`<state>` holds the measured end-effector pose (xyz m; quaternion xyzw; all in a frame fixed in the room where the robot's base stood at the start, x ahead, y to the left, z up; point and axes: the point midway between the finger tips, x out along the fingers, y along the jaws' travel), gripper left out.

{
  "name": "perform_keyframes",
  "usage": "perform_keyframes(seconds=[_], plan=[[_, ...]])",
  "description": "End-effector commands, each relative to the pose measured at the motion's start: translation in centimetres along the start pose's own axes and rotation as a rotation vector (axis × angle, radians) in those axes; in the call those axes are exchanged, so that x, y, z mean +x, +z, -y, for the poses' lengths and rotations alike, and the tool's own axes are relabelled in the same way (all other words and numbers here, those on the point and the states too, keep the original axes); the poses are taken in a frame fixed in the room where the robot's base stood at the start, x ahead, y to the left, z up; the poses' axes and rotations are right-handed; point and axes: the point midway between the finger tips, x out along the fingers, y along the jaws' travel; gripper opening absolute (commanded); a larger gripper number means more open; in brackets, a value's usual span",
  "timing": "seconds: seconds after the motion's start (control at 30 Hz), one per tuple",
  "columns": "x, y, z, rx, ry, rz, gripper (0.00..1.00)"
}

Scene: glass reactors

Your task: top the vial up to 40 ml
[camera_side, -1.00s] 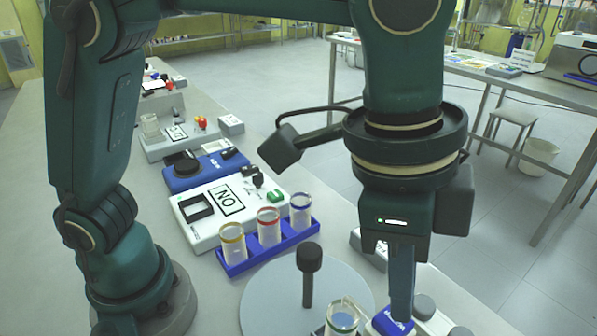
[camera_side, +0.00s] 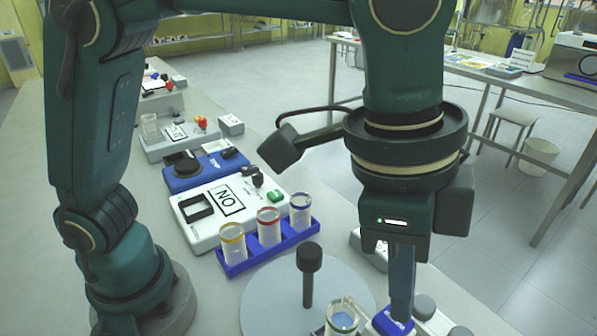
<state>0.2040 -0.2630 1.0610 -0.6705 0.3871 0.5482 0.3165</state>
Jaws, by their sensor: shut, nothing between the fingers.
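A glass vial (camera_side: 342,320) with a green band and bluish liquid stands at the bottom edge of the picture, its base cut off by the frame. I cannot read its level. My gripper (camera_side: 401,308) points straight down to the right of the vial, with its fingers shut and empty. The fingertips are at a small blue-topped device (camera_side: 392,325) and appear to touch it. Three more vials, with a yellow band (camera_side: 232,244), a red band (camera_side: 268,227) and a blue band (camera_side: 301,212), stand upright in a blue rack (camera_side: 262,255).
A round grey plate (camera_side: 265,305) carries a black-knobbed post (camera_side: 309,272) left of the gripper. Bench surface at left is clear.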

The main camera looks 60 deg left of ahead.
Motion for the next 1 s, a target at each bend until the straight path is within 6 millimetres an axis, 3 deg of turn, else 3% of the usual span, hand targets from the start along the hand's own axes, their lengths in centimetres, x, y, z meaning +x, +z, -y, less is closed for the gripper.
perform_keyframes(seconds=[1.0], plan=[[2.0,0.4,0.0,0.000,0.000,0.000,0.00]])
